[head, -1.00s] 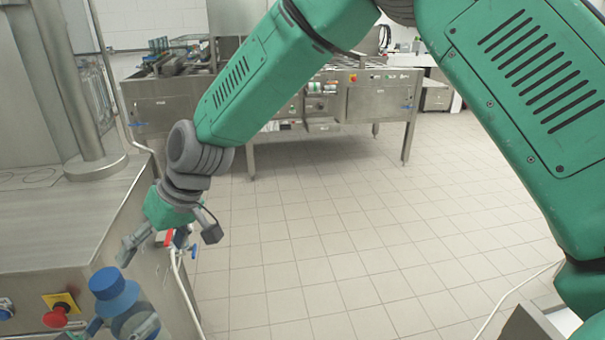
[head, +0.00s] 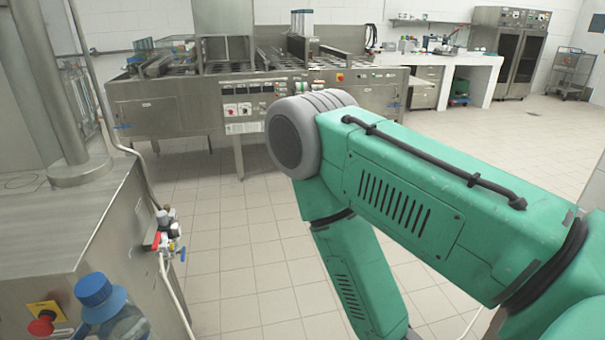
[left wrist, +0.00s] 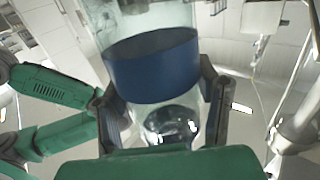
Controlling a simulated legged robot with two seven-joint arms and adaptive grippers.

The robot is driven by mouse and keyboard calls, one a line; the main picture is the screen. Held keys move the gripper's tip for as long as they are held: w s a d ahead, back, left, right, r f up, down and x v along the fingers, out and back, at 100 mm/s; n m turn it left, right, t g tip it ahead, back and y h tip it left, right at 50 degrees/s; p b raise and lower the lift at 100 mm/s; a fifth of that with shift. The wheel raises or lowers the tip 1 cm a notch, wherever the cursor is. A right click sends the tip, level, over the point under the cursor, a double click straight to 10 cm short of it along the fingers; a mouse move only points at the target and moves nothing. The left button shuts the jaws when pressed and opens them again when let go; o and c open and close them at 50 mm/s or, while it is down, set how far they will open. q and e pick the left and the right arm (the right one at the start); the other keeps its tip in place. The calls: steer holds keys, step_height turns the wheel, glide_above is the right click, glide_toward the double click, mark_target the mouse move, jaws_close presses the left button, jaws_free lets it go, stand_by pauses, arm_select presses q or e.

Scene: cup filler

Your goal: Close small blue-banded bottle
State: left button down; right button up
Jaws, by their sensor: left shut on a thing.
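A clear bottle with a blue top (head: 95,291) stands in the lower left corner of the head view, slightly tilted. A wider blue ring sits below the top, and the lower body is cut off by the frame. In the left wrist view the clear bottle has a broad dark blue band (left wrist: 152,66). My left gripper (left wrist: 158,92) is shut on the bottle, one finger on each side of it near the band. My right arm crosses the right half of the head view and bends downward; its gripper is out of the frame.
A steel machine (head: 75,225) fills the left side, with a red knob (head: 41,326) on yellow near the bottle. Valves and a hose (head: 167,243) are on its side. The tiled floor between is clear.

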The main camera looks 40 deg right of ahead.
arm_select(q)
steer(key=shift+w+r, duration=0.1)
steer(key=shift+r, duration=0.1)
steer(key=w+a+r+n+t+y, duration=0.3)
steer(key=a+r+n+t+y, duration=0.2)
steer(key=a+y, duration=0.3)
steer(key=w+a+r+n+t+y, duration=0.3)
steer(key=a+n+y, duration=0.4)
steer(key=a, duration=0.5)
step_height(320, 180, up, 3)
steer(key=shift+w+a+f+n+t+y, duration=0.2)
steer(key=shift+a+n+t+y, duration=0.25)
steer(key=shift+t, duration=0.45)
